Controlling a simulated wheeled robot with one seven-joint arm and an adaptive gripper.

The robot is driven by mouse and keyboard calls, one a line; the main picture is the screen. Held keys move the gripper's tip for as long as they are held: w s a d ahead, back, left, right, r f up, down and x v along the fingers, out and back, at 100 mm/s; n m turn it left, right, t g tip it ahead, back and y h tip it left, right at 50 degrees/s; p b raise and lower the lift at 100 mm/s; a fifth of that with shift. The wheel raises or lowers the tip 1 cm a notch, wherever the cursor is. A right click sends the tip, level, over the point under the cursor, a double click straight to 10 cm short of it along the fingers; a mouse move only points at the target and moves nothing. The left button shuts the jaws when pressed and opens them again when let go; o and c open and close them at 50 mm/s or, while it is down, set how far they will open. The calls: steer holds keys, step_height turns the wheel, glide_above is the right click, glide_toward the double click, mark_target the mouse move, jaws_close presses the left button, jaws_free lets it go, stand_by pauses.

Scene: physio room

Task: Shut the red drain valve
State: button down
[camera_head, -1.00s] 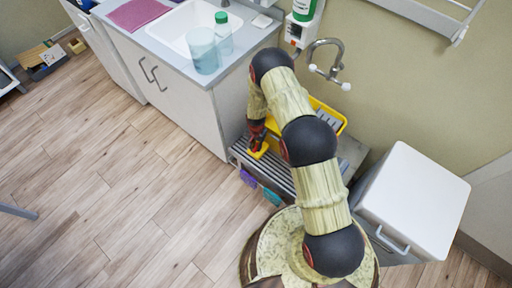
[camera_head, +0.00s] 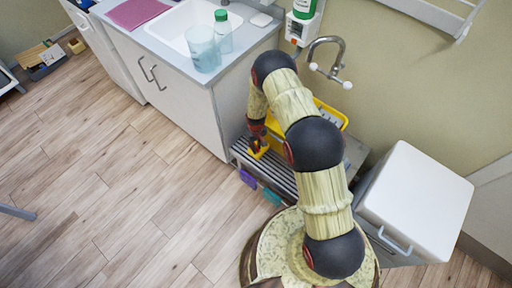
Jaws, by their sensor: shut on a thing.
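My gripper (camera_head: 257,149) points down at the left end of the slatted bench (camera_head: 279,178), close to the side of the sink cabinet. It is shut at a small red and yellow spot, where the red drain valve appears to be. The valve is too small and too covered by my gripper to make out its shape or the angle of its handle. A yellow tub (camera_head: 333,112) stands on the bench behind my arm, which hides much of it.
The sink cabinet (camera_head: 180,95) rises left of the bench, with a clear jug (camera_head: 203,50) and a green-capped bottle (camera_head: 222,35) on top. A wall tap (camera_head: 335,70) is behind. A white-lidded bin (camera_head: 417,200) stands right.

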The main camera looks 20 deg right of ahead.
steer(key=n, duration=0.5)
steer(key=shift+w+n, duration=0.1)
steer(key=shift+n, duration=0.3)
stand_by(0.4)
steer(key=c, duration=1.7)
jaws_free()
steer(key=shift+c, duration=0.2)
steer(key=shift+o, duration=0.4)
step_height(320, 180, up, 12)
